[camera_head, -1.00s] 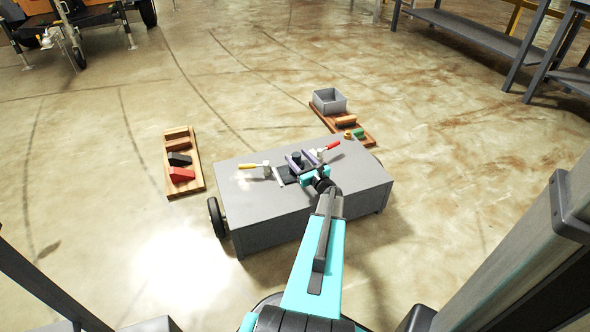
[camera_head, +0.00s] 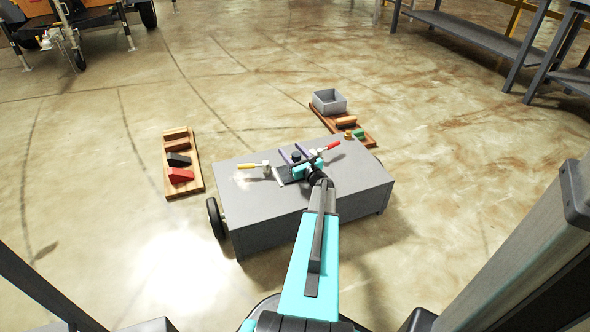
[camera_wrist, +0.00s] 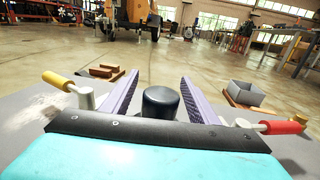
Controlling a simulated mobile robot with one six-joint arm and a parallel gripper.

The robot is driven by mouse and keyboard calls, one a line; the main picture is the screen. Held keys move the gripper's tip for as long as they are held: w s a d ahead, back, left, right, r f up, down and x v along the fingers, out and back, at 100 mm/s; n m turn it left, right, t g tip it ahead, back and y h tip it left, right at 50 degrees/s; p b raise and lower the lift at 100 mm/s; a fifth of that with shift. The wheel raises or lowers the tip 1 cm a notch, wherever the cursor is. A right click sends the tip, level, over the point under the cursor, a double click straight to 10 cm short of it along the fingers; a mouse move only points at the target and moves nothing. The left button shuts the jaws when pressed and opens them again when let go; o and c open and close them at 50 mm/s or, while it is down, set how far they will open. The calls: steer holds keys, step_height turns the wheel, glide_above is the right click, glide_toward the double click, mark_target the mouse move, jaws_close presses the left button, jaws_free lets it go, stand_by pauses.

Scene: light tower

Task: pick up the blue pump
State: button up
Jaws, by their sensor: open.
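A dark, nearly black upright cylinder (camera_head: 296,157) with a rounded top stands on the grey cart, between two lever valves. I see no plainly blue pump; this cylinder is the likeliest candidate. My gripper (camera_head: 290,148) is open over the cart top, its purple fingers pointing away from me.
A yellow-handled valve (camera_head: 250,166) stands left of my gripper, and a red-handled valve (camera_head: 328,148) right. The grey cart (camera_head: 262,212) has clear top at front. Boards with blocks (camera_head: 195,178) and a grey bin (camera_head: 329,101) lie on the floor beyond.

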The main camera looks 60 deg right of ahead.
jaws_close()
steer(key=shift+r, duration=0.1)
stand_by(0.4)
steer(key=shift+r, duration=0.15)
steer(key=shift+r+p, duration=0.55)
steer(key=shift+r, duration=0.35)
steer(key=shift+r+p, duration=0.5)
steer(key=shift+r, duration=0.45)
steer(key=s+a+p, duration=0.2)
steer(key=s+a, duration=0.9)
steer(key=shift+s+r+p, duration=0.2)
steer(key=shift+r+p, duration=0.1)
steer(key=shift+r, duration=0.15)
steer(key=shift+a, duration=0.1)
